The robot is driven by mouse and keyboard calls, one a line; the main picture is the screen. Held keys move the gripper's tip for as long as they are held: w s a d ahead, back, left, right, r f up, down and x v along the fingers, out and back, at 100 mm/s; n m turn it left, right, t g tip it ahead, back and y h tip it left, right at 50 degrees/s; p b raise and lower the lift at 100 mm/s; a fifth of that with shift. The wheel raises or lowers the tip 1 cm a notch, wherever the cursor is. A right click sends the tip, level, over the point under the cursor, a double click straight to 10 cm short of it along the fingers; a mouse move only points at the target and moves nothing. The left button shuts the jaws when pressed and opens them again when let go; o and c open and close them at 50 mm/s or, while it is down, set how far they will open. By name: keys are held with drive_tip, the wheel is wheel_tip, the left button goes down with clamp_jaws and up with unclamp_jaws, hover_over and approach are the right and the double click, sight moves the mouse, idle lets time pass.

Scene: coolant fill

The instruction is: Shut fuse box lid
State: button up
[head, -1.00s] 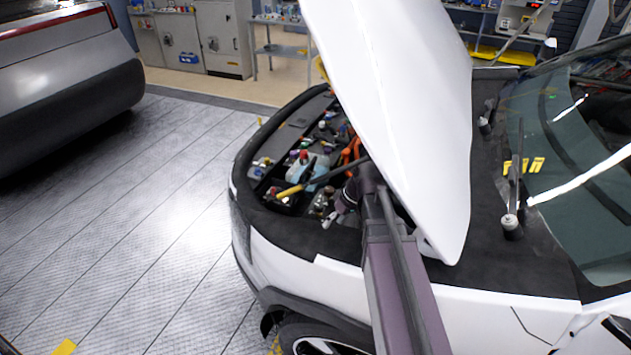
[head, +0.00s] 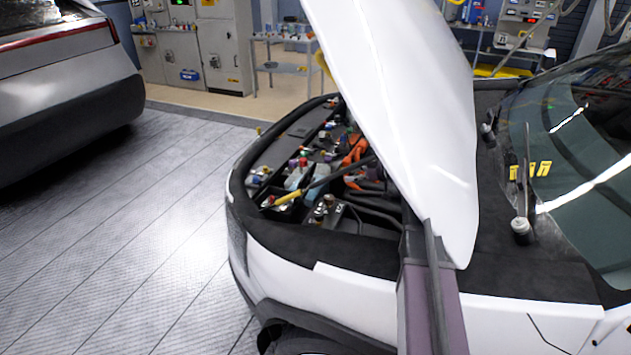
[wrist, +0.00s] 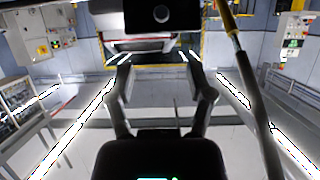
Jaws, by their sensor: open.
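I cannot pick out the fuse box or its lid for certain among the small parts in the open engine bay (head: 300,170) in the head view. My gripper (wrist: 157,68) shows in the wrist view with its two fingers spread apart and nothing between them. In the head view my gripper is hidden, with my arm running up beside the raised hood (head: 400,110). The wrist view looks out across the workshop floor, and no fuse box lid is seen there.
The white hood stands over my arm. A silver car (head: 75,80) is at the left, with open floor between.

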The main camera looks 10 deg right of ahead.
drive_tip(key=shift+a, duration=0.1)
drive_tip(key=b+x, duration=0.5)
drive_tip(key=x, duration=0.8)
drive_tip(key=shift+a+f, duration=0.2)
drive_tip(key=shift+a, duration=0.05)
drive_tip(key=shift+w, duration=0.1)
clamp_jaws()
